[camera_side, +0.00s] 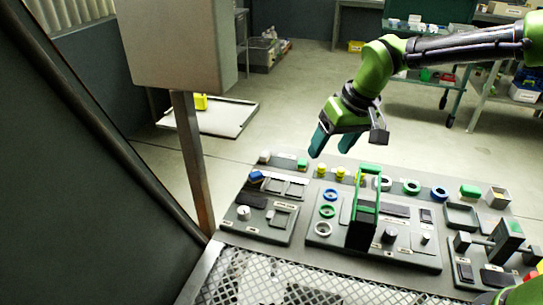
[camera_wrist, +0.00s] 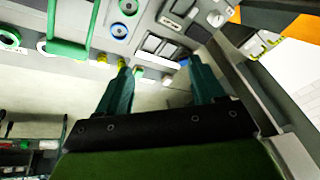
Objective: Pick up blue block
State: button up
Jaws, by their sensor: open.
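The blue block (camera_side: 256,176) sits at the back left corner of the left grey panel (camera_side: 247,226) in the side view. A small blue patch (camera_wrist: 184,62) beside the right finger in the wrist view looks like the same block, partly hidden by that finger. My gripper (camera_side: 331,147) is open and empty, above and behind the panels, to the right of the blue block and apart from it. In the wrist view, its two teal fingers (camera_wrist: 160,66) are spread wide with nothing held between them.
A white block (camera_side: 264,156) and a green block (camera_side: 302,164) stand near the blue one. Yellow pieces (camera_side: 340,173) and several rings, including a green ring (camera_side: 411,187), line the back. A tall green handle frame (camera_side: 367,200) rises mid-panel. A grey post (camera_side: 190,150) stands left.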

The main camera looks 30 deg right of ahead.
jog(key=w+a+f+n+h, duration=0.1)
jog(key=w+a+f, duration=0.4)
jog(key=w+a, duration=0.45)
jog(key=t, duration=0.1)
send_over(257, 176)
jog(key=s, duration=0.2)
jog(key=shift+h, duration=0.3)
notch_tip(257, 176, down, 9)
jog(key=shift+w+a+r, duration=0.1)
jog(key=shift+r, duration=0.1)
jog(key=shift+s+x, duration=0.2)
jog(key=shift+x, duration=1.1)
jog(key=shift+s+x, duration=0.25)
jog(key=shift+x, duration=1.05)
jog(key=shift+f, duration=0.2)
jog(key=c, duration=1.2)
jog(key=shift+c, duration=0.2)
jog(key=shift+r, duration=0.15)
